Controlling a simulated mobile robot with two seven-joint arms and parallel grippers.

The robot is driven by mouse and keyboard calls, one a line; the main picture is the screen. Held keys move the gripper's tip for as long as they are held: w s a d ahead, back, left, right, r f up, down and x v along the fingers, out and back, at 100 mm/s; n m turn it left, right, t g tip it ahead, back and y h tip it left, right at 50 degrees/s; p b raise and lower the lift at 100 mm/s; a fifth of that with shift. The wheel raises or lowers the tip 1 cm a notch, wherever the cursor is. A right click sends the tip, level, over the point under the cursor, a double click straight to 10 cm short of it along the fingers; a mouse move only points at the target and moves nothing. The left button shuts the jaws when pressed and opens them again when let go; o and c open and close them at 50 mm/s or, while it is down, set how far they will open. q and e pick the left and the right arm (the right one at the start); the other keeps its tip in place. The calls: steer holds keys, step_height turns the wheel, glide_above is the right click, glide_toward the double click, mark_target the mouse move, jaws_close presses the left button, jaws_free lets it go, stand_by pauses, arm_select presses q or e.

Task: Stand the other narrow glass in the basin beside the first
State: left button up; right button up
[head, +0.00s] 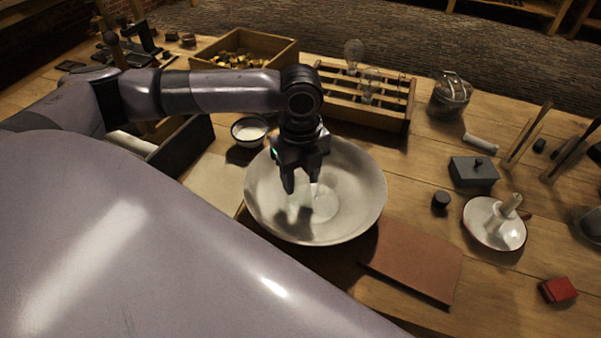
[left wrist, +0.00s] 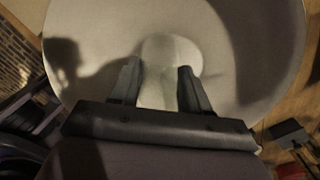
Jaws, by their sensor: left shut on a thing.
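The wide pale basin (head: 365,190) stands near the middle of the table. My left gripper (head: 301,188) points down over its inside, left of the basin's centre. In the left wrist view its two fingers (left wrist: 157,88) are set apart and shut on a pale, see-through narrow glass (left wrist: 157,92), of which only a faint part shows. The basin (left wrist: 235,70) fills most of that view. I cannot tell whether the held glass touches the basin floor. I cannot clearly make out another glass in the basin. My right gripper is not in view.
A small bowl of white stuff (head: 249,131) stands close to the basin's upper left. A wooden rack (head: 390,118) with glassware is behind it. A brown board (head: 415,262) lies at its lower right. A white dish (head: 482,226) and a grey lidded box (head: 474,172) stand farther right.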

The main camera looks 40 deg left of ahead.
arm_select(q)
steer(key=shift+f, duration=0.2)
steer(key=o, duration=1.4)
step_height(320, 180, up, 7)
steer(key=shift+r+p, duration=0.1)
steer(key=shift+p, duration=0.2)
